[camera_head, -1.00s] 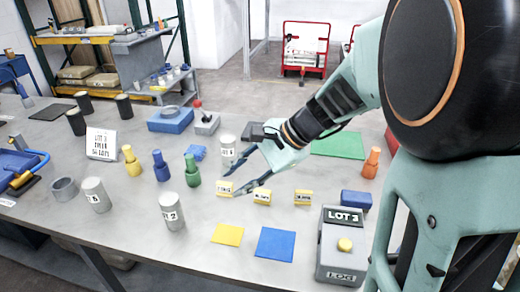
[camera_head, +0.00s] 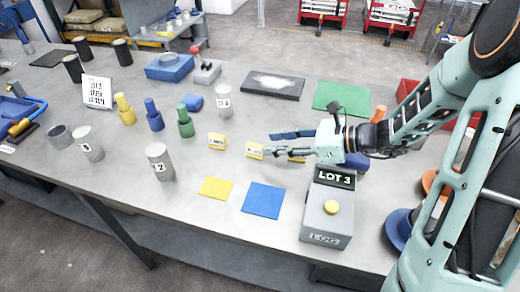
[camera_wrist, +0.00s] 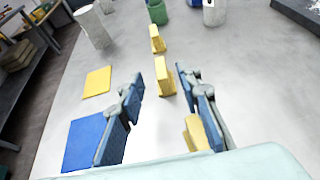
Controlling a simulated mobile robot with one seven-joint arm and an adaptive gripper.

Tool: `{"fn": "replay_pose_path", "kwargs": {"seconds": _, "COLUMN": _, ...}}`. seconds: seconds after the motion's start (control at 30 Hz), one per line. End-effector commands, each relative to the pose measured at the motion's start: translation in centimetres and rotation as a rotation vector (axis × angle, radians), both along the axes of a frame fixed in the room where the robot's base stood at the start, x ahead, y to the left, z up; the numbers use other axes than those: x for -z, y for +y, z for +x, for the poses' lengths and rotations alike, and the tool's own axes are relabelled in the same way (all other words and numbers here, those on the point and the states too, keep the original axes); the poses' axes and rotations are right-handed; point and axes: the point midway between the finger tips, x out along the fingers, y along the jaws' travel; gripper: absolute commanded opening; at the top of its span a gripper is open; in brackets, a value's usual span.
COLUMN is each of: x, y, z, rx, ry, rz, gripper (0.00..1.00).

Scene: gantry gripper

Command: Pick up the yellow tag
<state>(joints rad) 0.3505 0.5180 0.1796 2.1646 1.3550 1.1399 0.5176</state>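Three small yellow tags with printed labels stand in a row on the grey table: a left tag (camera_head: 217,141), a middle tag (camera_head: 254,150) and a right tag (camera_head: 297,159). My gripper (camera_head: 270,144) is open and empty, reaching in from the right with its fingers toward the middle tag. In the wrist view, the middle tag (camera_wrist: 165,76) shows between the fingertips of my gripper (camera_wrist: 160,80); I cannot tell whether they touch it. The left tag (camera_wrist: 157,38) stands farther out. The right tag (camera_wrist: 194,133) is partly hidden by the right finger.
A yellow square (camera_head: 215,188) and a blue square (camera_head: 263,200) lie in front of the tags. A grey LOG box (camera_head: 325,228) stands front right. Green (camera_head: 185,122) and blue (camera_head: 154,116) bottle-shaped pieces and a grey cylinder (camera_head: 160,163) stand left.

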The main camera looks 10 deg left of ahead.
Motion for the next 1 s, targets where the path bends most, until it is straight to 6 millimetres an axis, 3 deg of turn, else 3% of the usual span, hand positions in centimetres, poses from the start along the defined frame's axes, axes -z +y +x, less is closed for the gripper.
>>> {"fn": "replay_pose_path", "kwargs": {"seconds": 0.6, "x": 2.9, "y": 6.8, "z": 1.4, "rx": -0.003, "ry": -0.001, "rz": -0.001, "gripper": 0.32}}
{"fn": "replay_pose_path", "kwargs": {"seconds": 0.93, "x": 3.2, "y": 7.4, "z": 1.6, "rx": 0.001, "ry": -0.001, "rz": -0.003, "gripper": 0.32}}
{"fn": "replay_pose_path", "kwargs": {"seconds": 1.0, "x": 3.2, "y": 7.4, "z": 1.6, "rx": 0.001, "ry": -0.001, "rz": -0.003, "gripper": 0.24}}
